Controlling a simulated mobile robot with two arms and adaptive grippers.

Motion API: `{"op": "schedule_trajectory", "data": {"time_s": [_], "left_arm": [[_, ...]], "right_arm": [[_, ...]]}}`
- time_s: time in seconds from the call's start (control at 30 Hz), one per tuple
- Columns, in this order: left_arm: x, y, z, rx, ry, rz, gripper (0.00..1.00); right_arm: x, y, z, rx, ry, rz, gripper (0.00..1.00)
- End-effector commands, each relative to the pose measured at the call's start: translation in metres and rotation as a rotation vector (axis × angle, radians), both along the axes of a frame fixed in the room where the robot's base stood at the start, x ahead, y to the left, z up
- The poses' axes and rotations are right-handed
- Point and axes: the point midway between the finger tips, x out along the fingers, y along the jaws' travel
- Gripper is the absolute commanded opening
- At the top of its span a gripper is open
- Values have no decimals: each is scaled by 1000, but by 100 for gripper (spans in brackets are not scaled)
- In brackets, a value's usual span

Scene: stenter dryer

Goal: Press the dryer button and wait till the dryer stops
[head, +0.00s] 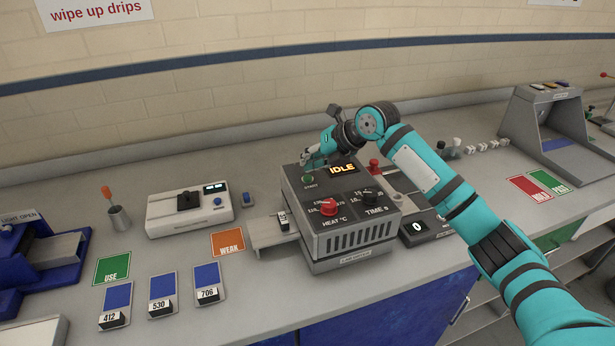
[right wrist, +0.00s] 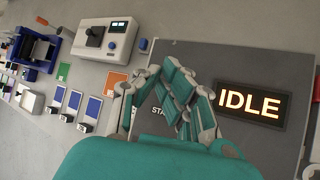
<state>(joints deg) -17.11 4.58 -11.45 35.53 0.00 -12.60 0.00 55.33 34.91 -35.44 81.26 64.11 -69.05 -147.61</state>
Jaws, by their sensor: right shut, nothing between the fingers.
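The dryer (head: 352,240) is a grey box with a dark top on the counter. Its amber display (head: 342,169) reads IDLE, also in the right wrist view (right wrist: 249,103). The green START button (head: 308,178) is at the top left of the panel, with a red heat knob (head: 328,207) and a black time knob (head: 370,195) below. My right gripper (head: 306,160) is shut and empty, close to the panel's back left corner by the button. In the right wrist view its fingers (right wrist: 180,95) cover the button and part of the START label. My left gripper is not in view.
A tray (head: 265,235) with a small sample (head: 284,221) sticks out left of the dryer. A white instrument (head: 188,212), an orange WEAK card (head: 228,242) and blue swatches (head: 207,274) lie left. A scale reading 0 (head: 417,228) and a red button (head: 374,165) are right.

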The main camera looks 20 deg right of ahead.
Motion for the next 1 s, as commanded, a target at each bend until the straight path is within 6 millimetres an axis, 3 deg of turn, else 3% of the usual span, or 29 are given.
{"op": "schedule_trajectory", "data": {"time_s": [1.0], "left_arm": [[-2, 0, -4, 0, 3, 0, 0]], "right_arm": [[0, 0, -13, 0, 0, 0, 0]]}}
